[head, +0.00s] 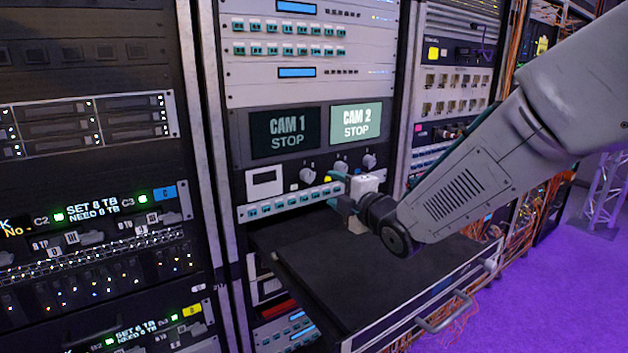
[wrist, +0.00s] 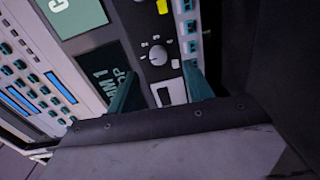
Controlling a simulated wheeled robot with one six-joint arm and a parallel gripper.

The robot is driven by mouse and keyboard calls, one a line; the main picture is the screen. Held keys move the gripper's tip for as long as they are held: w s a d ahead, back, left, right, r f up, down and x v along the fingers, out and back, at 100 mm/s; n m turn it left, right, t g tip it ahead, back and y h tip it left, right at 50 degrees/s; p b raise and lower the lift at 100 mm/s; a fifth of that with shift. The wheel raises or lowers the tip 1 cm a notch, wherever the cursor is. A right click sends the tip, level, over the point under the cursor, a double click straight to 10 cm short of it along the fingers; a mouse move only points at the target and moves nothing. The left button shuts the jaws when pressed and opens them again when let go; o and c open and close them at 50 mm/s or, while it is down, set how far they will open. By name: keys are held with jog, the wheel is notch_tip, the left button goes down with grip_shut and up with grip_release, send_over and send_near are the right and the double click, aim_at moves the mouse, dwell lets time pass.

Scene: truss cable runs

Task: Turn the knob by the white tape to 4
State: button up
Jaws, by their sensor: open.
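A round grey knob (wrist: 157,55) with dial marks around it sits on the panel in the wrist view, a small white tape piece (wrist: 175,64) beside it. The same knob (head: 307,173) is the leftmost of three in the head view, below the CAM 1 screen, with the white tape (head: 294,187) at its lower left. I cannot read where the knob points. My gripper (wrist: 158,86) is open and empty. Its two teal fingers are apart, and the knob shows beyond the gap between them. In the head view my gripper (head: 335,190) is in front of the panel, right of the knob.
A yellow tape piece (wrist: 162,7) marks another part of the knob row. A black pull-out shelf (head: 340,275) with a front handle juts out below my gripper. A row of teal buttons (head: 290,204) runs under the knobs. The CAM 2 screen (head: 356,124) is above.

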aim_at(310, 177)
jog(key=shift+n+y, duration=0.4)
jog(key=x, duration=0.8)
jog(key=shift+a+r, duration=0.1)
jog(key=shift+a, duration=0.35)
jog(key=c, duration=1)
